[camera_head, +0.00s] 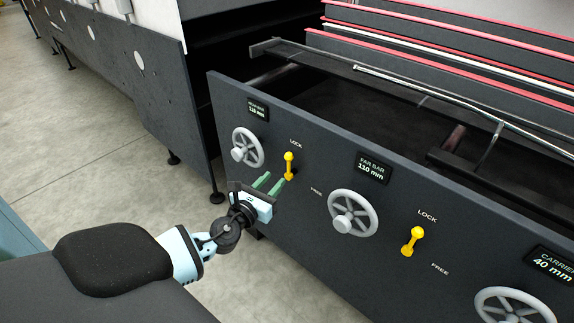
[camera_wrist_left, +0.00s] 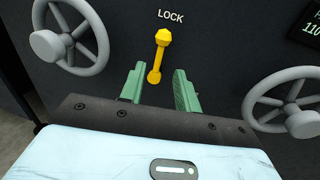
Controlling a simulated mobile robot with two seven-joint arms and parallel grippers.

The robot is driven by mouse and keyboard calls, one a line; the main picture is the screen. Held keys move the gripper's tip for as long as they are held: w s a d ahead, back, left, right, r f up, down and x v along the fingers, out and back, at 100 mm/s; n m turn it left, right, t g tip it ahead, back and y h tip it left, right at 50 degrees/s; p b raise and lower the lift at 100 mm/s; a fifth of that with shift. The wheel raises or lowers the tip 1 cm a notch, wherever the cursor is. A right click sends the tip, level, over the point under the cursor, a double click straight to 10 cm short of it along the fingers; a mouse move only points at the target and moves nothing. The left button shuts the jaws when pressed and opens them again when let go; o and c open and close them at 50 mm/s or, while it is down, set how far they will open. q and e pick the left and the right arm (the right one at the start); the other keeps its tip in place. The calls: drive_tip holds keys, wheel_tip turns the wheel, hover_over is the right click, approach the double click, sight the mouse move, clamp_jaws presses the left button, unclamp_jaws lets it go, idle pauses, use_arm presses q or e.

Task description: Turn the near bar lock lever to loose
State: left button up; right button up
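The near bar lock lever (camera_head: 289,166) is a yellow lever on the dark front panel, right of the near bar handwheel. It stands nearly upright, pointing at the LOCK label; a FREE label is lower right of it. In the left wrist view the lever (camera_wrist_left: 160,56) points up toward LOCK. My left gripper (camera_head: 272,184) is open at the lever's lower end. Its two green fingers (camera_wrist_left: 160,88) are on either side of the lever's base in the left wrist view, with gaps showing on both sides. My right gripper is not in view.
The near bar handwheel (camera_head: 247,148) is left of the lever and the far bar handwheel (camera_head: 352,213) is right of it. A second yellow lever (camera_head: 412,241) stands further right. Displays (camera_head: 373,169) sit above the wheels. Open floor (camera_head: 90,180) lies to the left.

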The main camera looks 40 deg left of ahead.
sight(288, 164)
use_arm(q)
drive_tip(key=shift+w+a+f+b, duration=0.1)
drive_tip(key=shift+w+a+b, duration=0.1)
drive_tip(key=shift+w, duration=1.1)
drive_tip(key=shift+w+a+r+b, duration=0.1)
drive_tip(key=shift+w+b, duration=0.05)
drive_tip(key=shift+w, duration=1.1)
drive_tip(key=shift+w+a+f+b, duration=0.1)
drive_tip(key=shift+w+a+b, duration=0.1)
drive_tip(key=shift+w, duration=1.1)
clamp_jaws()
